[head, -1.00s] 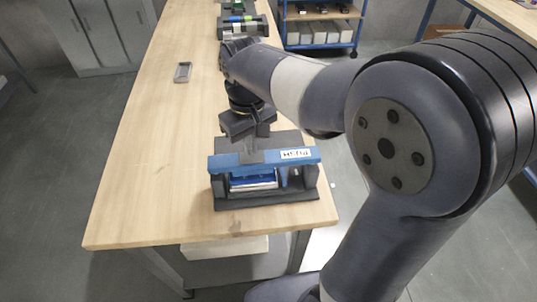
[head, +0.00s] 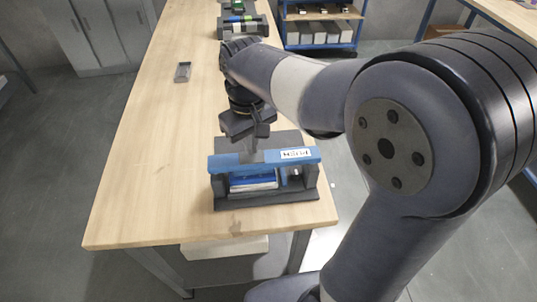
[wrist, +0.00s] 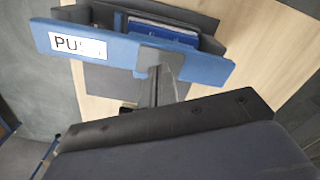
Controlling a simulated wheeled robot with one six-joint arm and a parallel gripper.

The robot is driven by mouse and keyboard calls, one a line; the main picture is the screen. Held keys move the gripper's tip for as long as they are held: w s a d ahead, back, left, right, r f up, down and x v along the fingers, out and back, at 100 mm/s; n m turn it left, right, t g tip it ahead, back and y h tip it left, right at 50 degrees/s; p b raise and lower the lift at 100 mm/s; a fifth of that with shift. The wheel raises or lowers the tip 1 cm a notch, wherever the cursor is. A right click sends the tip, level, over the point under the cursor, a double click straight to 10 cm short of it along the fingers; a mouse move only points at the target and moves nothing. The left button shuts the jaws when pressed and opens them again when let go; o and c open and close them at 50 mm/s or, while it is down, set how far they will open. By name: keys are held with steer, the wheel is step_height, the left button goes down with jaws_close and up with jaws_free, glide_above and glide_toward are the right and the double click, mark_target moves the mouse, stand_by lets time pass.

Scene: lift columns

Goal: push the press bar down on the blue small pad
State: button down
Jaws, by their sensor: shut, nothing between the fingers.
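The press bar (head: 228,163) is a blue beam with a white PUSH label, lying across the front of a dark press. It also shows in the wrist view (wrist: 100,50). The blue small pad (head: 250,182) is below the bar, partly hidden by it. Its blue surface shows behind the bar in the wrist view (wrist: 165,31).
The press stands on a dark base (head: 270,201) near the front end of a wooden table (head: 150,170). A small grey tray (head: 183,72) lies further back at left. Dark equipment (head: 243,27) stands at the far end. The table left of the press is clear.

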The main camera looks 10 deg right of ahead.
steer(key=shift+f, duration=0.3)
steer(key=shift+f+b, duration=0.65)
steer(key=shift+f, duration=0.35)
stand_by(0.6)
step_height(320, 180, up, 9)
steer(key=p, duration=0.7)
steer(key=shift+f+p, duration=0.2)
steer(key=shift+p, duration=0.15)
steer(key=shift+f, duration=0.1)
stand_by(1.2)
